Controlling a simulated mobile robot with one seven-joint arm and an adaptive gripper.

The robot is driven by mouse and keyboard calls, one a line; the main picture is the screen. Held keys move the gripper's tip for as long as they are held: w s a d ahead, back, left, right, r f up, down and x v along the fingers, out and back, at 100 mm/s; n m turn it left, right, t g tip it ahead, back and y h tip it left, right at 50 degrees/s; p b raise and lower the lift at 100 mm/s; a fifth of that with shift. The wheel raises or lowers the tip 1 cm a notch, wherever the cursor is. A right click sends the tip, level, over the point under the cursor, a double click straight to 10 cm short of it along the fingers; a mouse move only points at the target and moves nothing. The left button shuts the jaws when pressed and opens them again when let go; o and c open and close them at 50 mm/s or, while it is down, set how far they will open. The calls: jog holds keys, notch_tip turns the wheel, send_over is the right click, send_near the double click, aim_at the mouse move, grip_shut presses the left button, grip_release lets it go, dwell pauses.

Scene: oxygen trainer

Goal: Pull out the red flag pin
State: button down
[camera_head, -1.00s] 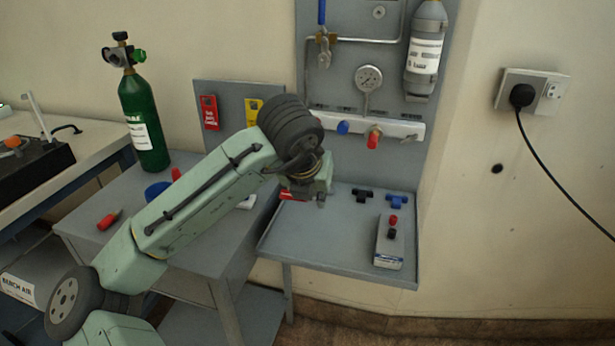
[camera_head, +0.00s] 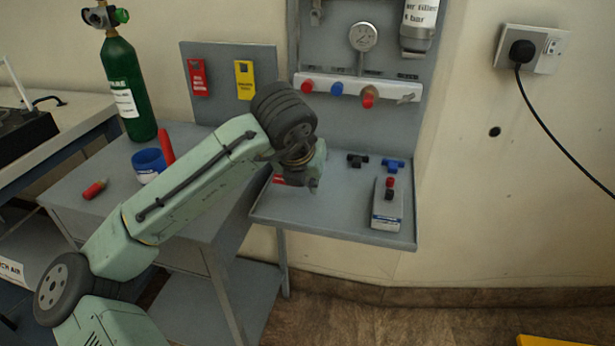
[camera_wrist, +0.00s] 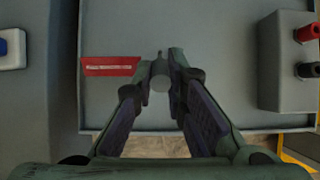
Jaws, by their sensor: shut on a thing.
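My gripper (camera_wrist: 160,72) points down over the grey tray, its fingertips closed around a small pale round piece. The red flag (camera_wrist: 110,66), with a pale line of lettering, sticks out just left of the fingertips. In the head view a bit of the flag's red (camera_head: 279,180) shows at the left of my gripper (camera_head: 313,186), which is over the left part of the tray. My gripper is shut on the pin; the fingers hide most of its shaft. Its height above the tray is hard to tell.
The grey tray (camera_head: 335,222) carries a black and a blue fitting (camera_head: 392,164) at the back and a grey box (camera_head: 387,212) with red and black terminals at right. Above it is a white manifold (camera_head: 350,90) with coloured knobs. A green cylinder (camera_head: 127,85) stands left.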

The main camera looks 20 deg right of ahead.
jog(key=shift+f, duration=0.35)
dwell(0.3)
jog(key=c, duration=1.5)
grip_release()
jog(key=shift+c, duration=0.2)
jog(key=shift+r, duration=0.1)
jog(key=v, duration=1.2)
